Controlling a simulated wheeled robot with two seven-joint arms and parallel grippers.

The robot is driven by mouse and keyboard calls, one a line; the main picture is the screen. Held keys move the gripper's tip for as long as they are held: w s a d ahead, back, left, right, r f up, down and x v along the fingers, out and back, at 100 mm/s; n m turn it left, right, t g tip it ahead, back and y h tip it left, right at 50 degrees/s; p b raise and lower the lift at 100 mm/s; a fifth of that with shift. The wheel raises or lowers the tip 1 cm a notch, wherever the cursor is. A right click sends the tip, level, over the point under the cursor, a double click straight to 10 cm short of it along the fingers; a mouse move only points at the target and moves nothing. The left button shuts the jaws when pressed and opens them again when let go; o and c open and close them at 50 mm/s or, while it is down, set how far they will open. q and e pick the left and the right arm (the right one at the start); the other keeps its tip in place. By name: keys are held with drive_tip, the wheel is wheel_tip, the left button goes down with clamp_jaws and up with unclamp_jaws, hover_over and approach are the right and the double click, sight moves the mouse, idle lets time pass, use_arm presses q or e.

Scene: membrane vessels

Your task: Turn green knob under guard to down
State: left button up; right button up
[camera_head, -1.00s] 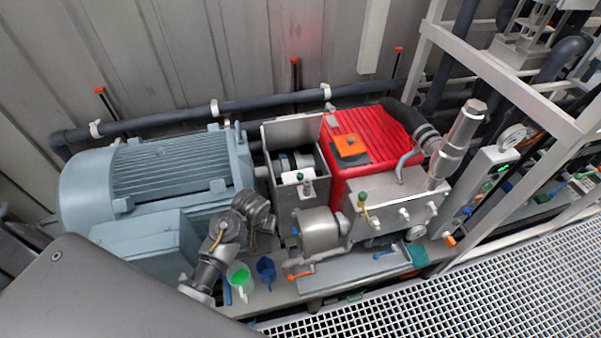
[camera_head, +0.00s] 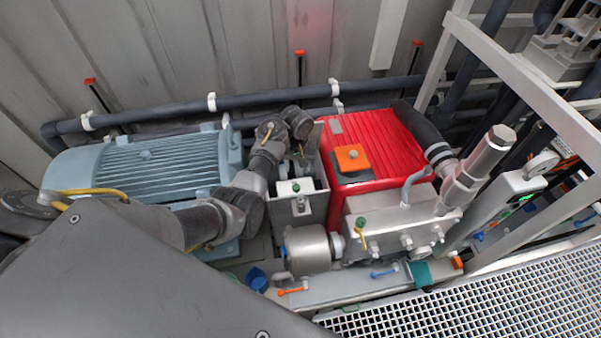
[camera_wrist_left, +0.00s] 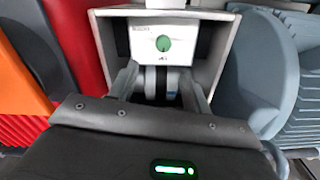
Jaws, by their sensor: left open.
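The green knob (camera_wrist_left: 163,43) is a small round dial on a white panel in the left wrist view. It sits inside an open grey metal guard box (camera_wrist_left: 222,40). In the head view the guard (camera_head: 312,208) stands between the blue-grey motor and the red housing, with the green knob (camera_head: 296,187) small on its white block. My left gripper (camera_wrist_left: 160,88) is open, its two fingers apart at the guard's opening, below the knob in the wrist view and not touching it. In the head view my left gripper (camera_head: 298,160) is over the guard, partly hidden. My right gripper is not in view.
The blue-grey motor (camera_head: 130,165) is left of the guard and the red housing (camera_head: 372,150) close on its right. A grey cylinder (camera_head: 308,250) stands in front. A dark pipe (camera_head: 260,103) runs behind. A grated floor (camera_head: 500,300) lies at front right.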

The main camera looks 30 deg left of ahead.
sight(296, 186)
use_arm(q)
drive_tip(key=f, duration=0.3)
drive_tip(key=s+f, duration=0.1)
drive_tip(key=f, duration=0.1)
drive_tip(key=shift+a+f+b, duration=0.1)
drive_tip(key=shift+a+b, duration=0.2)
wheel_tip(296, 186, down, 4)
drive_tip(key=shift+w+d+r+b, duration=0.1)
drive_tip(key=shift+w+d+b, duration=0.05)
drive_tip(key=shift+b, duration=0.25)
drive_tip(key=shift+f, duration=0.65)
drive_tip(key=c, duration=1)
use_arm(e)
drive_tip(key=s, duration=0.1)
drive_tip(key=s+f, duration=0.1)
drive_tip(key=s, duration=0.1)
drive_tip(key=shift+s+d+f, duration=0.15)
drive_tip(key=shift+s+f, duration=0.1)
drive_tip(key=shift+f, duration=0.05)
